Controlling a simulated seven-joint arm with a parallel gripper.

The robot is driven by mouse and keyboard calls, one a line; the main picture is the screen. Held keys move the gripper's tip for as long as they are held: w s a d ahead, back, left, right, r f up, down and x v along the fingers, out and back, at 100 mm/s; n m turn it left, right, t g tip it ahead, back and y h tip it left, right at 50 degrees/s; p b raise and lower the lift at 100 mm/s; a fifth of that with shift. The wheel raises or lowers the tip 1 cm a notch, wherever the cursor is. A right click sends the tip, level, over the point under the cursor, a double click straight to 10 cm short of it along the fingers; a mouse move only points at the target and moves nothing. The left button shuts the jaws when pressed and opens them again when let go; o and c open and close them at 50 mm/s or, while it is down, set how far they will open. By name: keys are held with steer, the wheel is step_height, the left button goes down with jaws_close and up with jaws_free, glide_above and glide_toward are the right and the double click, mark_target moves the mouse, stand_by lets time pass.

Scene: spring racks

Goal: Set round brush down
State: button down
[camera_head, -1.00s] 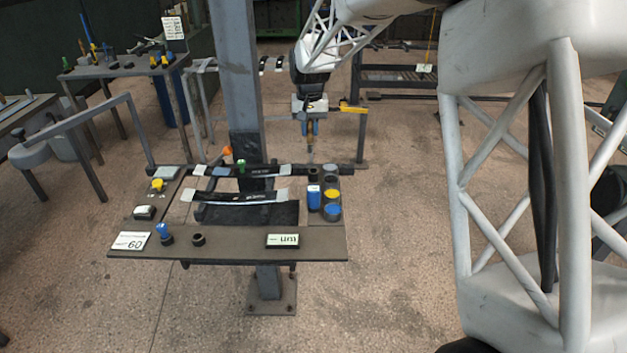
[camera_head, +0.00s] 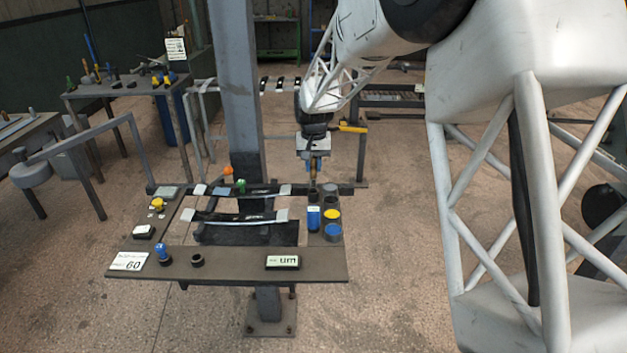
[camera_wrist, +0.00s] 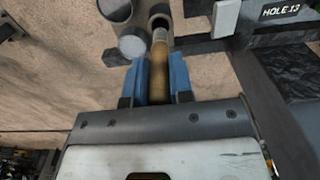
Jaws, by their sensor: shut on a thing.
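My gripper (camera_head: 313,166) is above the back right corner of the near bench, beside a group of cups. In the wrist view its two blue fingers (camera_wrist: 160,80) are shut on the round brush (camera_wrist: 159,70), which has a tan wooden handle and a pale metal ferrule. The brush's far end reaches a dark-mouthed round holder (camera_wrist: 160,22). I cannot tell whether it is inside the holder or just over it. In the head view the brush (camera_head: 313,182) is small and points downward.
A grey post (camera_head: 240,90) rises behind the bench (camera_head: 220,263).

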mark_target(313, 178)
steer(key=shift+f, duration=0.6)
steer(key=shift+f, duration=1.9)
steer(key=c, duration=1)
jaws_free()
steer(key=shift+f, duration=0.1)
step_height(313, 178, up, 12)
steer(key=shift+r, duration=0.15)
